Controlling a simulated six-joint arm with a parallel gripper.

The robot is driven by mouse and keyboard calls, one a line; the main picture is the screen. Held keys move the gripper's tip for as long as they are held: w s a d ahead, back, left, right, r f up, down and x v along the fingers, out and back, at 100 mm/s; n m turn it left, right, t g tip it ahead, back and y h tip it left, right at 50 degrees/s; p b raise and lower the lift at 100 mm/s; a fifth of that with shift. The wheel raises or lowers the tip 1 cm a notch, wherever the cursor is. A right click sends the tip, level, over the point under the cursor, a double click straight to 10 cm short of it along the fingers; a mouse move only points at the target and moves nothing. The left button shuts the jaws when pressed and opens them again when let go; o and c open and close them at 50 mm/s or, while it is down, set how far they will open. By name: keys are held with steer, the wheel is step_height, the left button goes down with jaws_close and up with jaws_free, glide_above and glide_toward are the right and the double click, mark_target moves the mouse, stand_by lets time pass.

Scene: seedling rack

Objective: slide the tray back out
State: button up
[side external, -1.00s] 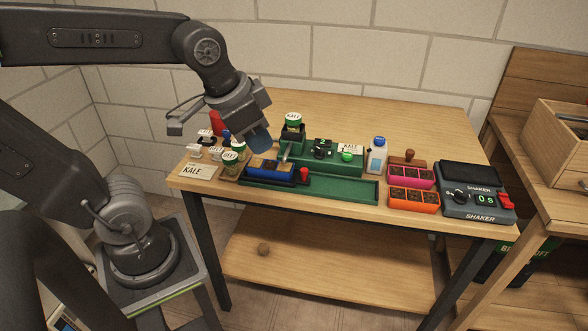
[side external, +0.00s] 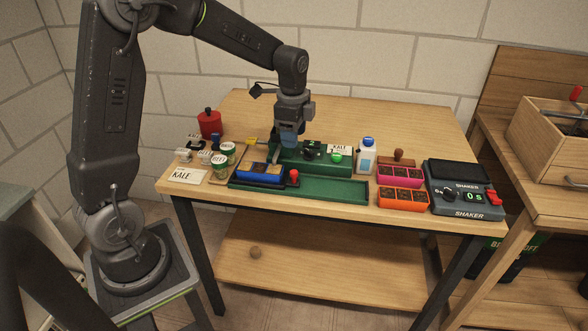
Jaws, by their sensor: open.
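The blue tray (side external: 258,173), with brown soil-like cells, sits at the left end of a long green channel (side external: 335,189). A red knob (side external: 294,176) stands just right of the tray. My gripper (side external: 287,147) points down over the left part of the green machine (side external: 320,158) behind the channel. It is above and right of the tray, apart from it. The jaws are open, though their tips are small and hard to make out.
Labelled green-lidded jars (side external: 221,162) and a KALE card (side external: 187,176) stand left of the channel. A white bottle (side external: 366,155), pink tray (side external: 400,176), orange tray (side external: 402,199) and shaker (side external: 464,190) stand right. The channel's right part is empty.

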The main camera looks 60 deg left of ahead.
mark_target(294, 172)
step_height(294, 172, down, 11)
steer(key=shift+w+a+f, duration=0.15)
steer(key=shift+f, duration=0.05)
stand_by(0.3)
jaws_close()
stand_by(0.4)
